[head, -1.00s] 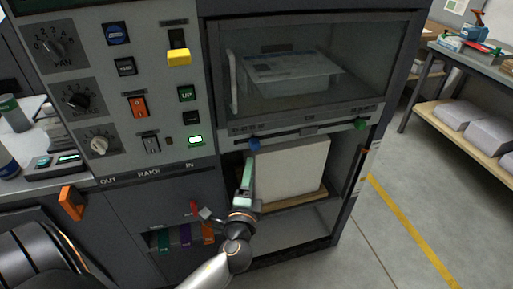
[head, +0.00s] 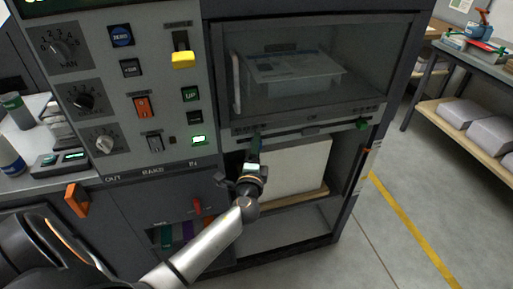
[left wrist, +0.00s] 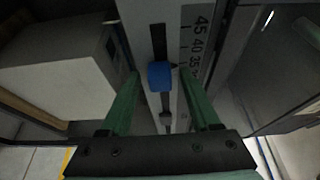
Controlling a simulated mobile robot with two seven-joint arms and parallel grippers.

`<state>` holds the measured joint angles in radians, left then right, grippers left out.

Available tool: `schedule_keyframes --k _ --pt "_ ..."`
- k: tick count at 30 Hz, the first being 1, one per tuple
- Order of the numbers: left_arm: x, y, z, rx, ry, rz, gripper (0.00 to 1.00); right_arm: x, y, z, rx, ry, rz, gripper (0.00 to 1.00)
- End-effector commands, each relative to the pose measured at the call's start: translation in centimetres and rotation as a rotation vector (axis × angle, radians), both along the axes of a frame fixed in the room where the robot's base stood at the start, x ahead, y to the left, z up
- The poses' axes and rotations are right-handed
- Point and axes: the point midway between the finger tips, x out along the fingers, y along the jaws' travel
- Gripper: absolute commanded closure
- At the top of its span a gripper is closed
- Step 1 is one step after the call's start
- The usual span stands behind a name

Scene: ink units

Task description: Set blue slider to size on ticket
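The blue slider (left wrist: 160,75) sits on a dark slot in a pale rail in the left wrist view. A printed scale (left wrist: 196,48) with 45, 40 and 35 runs beside it. My left gripper (left wrist: 159,82) is open, with one green finger on each side of the blue slider and visible gaps. In the head view my left gripper (head: 256,142) is at the left part of the rail (head: 305,131) and hides the blue slider. I cannot make out a ticket with a readable size. My right gripper is not in view.
A green knob (head: 361,123) is at the rail's right end. Above is a glass window (head: 385,60) with a tray inside; below, a large white block (head: 300,165) stands on a shelf. The control panel (head: 165,75) is at left. Open floor lies at right.

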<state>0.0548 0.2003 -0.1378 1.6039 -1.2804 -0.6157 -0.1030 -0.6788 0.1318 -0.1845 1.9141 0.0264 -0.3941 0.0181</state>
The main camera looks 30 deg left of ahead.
Motion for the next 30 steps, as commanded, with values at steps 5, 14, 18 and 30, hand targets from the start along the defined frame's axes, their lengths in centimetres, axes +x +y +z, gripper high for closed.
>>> schedule_keyframes --k 5,14,18,30 --pt "-0.03 -0.01 0.00 0.000 0.000 0.000 0.59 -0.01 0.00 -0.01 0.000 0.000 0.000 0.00" --pt "-0.04 -0.02 0.00 0.000 0.000 0.000 0.92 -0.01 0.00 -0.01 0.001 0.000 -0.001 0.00" --pt "-0.03 -0.03 -0.01 0.000 0.000 0.000 1.00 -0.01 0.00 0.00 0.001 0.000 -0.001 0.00" --pt "-0.04 -0.03 -0.02 0.000 0.000 0.000 1.00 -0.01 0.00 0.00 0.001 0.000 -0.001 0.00"
